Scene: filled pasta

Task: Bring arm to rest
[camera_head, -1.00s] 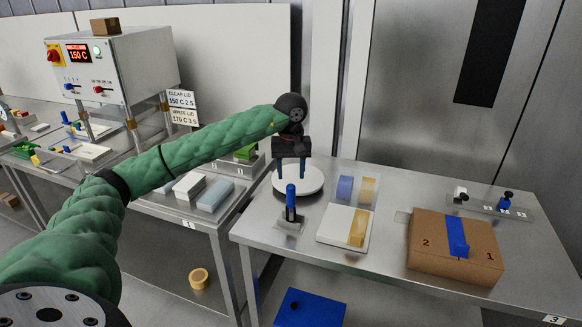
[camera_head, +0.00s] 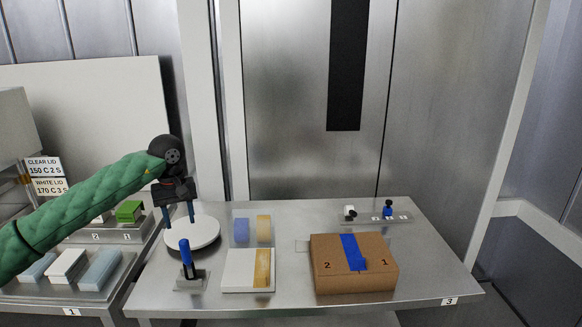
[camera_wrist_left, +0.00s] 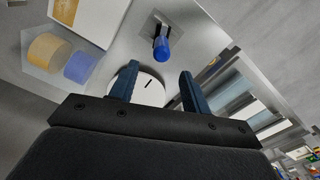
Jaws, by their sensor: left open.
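My left arm (camera_head: 85,205) is covered in a green sleeve and reaches in from the left. My left gripper (camera_head: 179,218) is open and empty, fingers pointing down above the round white disc (camera_head: 196,233) on the table. In the left wrist view, its two blue fingers (camera_wrist_left: 158,82) are apart, with the white disc (camera_wrist_left: 149,92) showing between and beyond them. I cannot tell the exact height of the fingertips over the disc. My right gripper is out of view.
On the metal table (camera_head: 290,215) stand a blue-handled tool (camera_head: 186,258), a white board with a yellow strip (camera_head: 240,268), blue and yellow pieces (camera_head: 242,230), and a taped brown box (camera_head: 330,255). Trays of packs (camera_head: 66,263) stand left. The table's back middle is clear.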

